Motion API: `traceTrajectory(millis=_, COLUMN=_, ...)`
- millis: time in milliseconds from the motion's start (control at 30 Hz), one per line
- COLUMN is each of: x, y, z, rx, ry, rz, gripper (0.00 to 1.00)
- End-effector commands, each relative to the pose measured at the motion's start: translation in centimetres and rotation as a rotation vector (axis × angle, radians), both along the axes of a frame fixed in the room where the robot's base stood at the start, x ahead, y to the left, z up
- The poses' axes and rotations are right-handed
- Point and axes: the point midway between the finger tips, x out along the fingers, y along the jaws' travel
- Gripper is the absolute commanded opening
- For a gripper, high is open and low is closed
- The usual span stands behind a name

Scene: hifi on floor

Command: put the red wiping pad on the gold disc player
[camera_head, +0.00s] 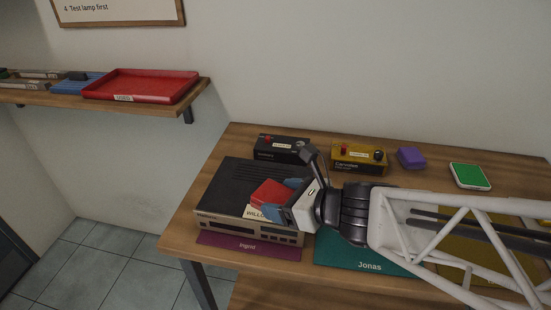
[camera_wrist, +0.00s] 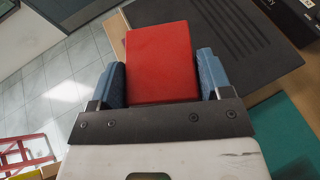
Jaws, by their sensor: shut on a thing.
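The red wiping pad (camera_head: 270,193) is between the blue fingers of my gripper (camera_head: 282,198). In the wrist view the pad (camera_wrist: 160,62) fills the space between the fingers (camera_wrist: 162,78), which are shut on it. The disc player (camera_head: 225,184) has a dark slotted top and a dull gold front, with a label partly reading "WILLO". It stands on the purple "Ingrid" mat (camera_head: 225,244). Its dark top (camera_wrist: 235,45) also shows in the wrist view. The pad is over the front right part of the player. I cannot tell whether it touches the top.
A black box (camera_head: 281,149), a yellow box (camera_head: 358,157), a purple block (camera_head: 411,157) and a green-topped pad (camera_head: 470,175) stand along the back. My arm crosses the teal "Jonas" mat (camera_head: 345,250). A red tray (camera_head: 140,85) is on the wall shelf (camera_head: 165,112).

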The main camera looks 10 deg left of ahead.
Motion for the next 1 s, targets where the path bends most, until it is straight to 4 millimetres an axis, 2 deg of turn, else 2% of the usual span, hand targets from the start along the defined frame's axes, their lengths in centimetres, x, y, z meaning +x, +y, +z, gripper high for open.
traceTrajectory(millis=700, x=8.1, y=5.3, z=-0.9, rx=0.000, ry=0.002, rz=0.001, gripper=0.48)
traceTrajectory(millis=1000, x=9.2, y=6.0, z=-1.0, rx=0.000, ry=0.000, rz=0.000, gripper=0.48)
